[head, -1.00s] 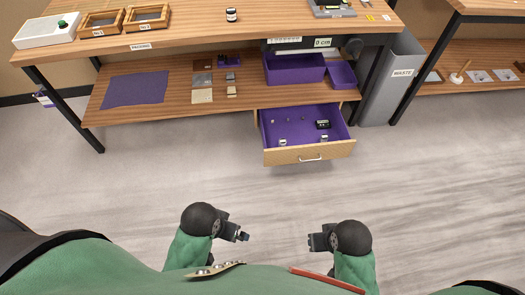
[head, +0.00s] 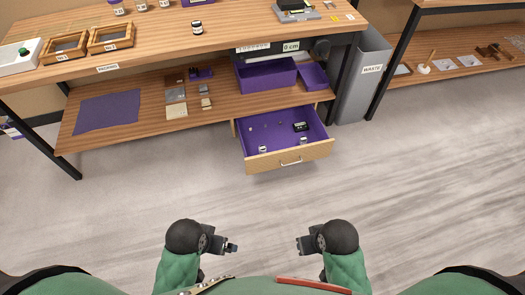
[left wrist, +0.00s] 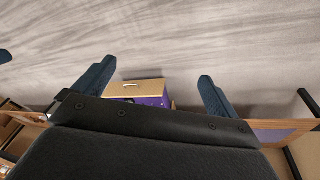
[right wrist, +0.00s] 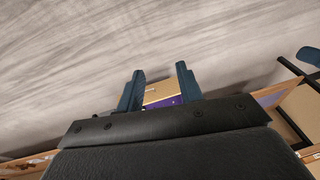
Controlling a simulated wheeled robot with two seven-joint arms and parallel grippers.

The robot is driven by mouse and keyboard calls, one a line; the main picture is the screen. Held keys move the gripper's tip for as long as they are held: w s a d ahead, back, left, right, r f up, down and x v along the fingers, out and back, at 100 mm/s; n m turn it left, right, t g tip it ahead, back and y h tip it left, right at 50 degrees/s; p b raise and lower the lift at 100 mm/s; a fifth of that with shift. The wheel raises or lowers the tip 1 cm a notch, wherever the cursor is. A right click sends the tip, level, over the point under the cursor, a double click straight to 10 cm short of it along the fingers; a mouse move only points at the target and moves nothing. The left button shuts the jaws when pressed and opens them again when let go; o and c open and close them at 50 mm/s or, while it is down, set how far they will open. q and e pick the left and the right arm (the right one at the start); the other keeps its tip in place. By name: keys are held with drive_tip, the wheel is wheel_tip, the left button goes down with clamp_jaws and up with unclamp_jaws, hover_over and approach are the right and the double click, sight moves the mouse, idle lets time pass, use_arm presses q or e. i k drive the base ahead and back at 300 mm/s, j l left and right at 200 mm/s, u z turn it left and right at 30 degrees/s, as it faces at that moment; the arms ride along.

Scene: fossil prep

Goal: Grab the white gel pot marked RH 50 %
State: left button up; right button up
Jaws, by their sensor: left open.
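Two small white pots stand in the open purple-lined drawer in the head view, one at the front left (head: 262,149) and one at the front right (head: 303,141). Their markings are too small to read. A dark-topped jar with a white label (head: 197,28) stands on the bench top. More jars (head: 117,8) stand at the back left, partly cut off by the frame. I cannot tell which one reads RH 50 %. My left gripper (head: 234,247) is open and empty, short of the drawer. My right gripper (head: 301,244) is empty, its fingers apart, also short of the drawer.
The drawer (head: 290,158) juts out below the bench shelf and also holds a small black device (head: 300,127). A purple bin (head: 266,75) sits above it. A grey waste bin (head: 362,80) stands to the right. The floor before the drawer is clear.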

sight(261, 149)
drive_tip(key=i+l+u, duration=0.1)
drive_tip(key=l, duration=0.25)
drive_tip(key=i+l+u, duration=0.1)
drive_tip(key=i+l, duration=0.2)
drive_tip(key=i+l+u, duration=0.1)
drive_tip(key=l, duration=0.3)
drive_tip(key=i+l+u, duration=0.1)
drive_tip(key=i+l, duration=0.35)
drive_tip(key=l, duration=0.35)
drive_tip(key=i+l+u, duration=0.15)
drive_tip(key=l, duration=0.25)
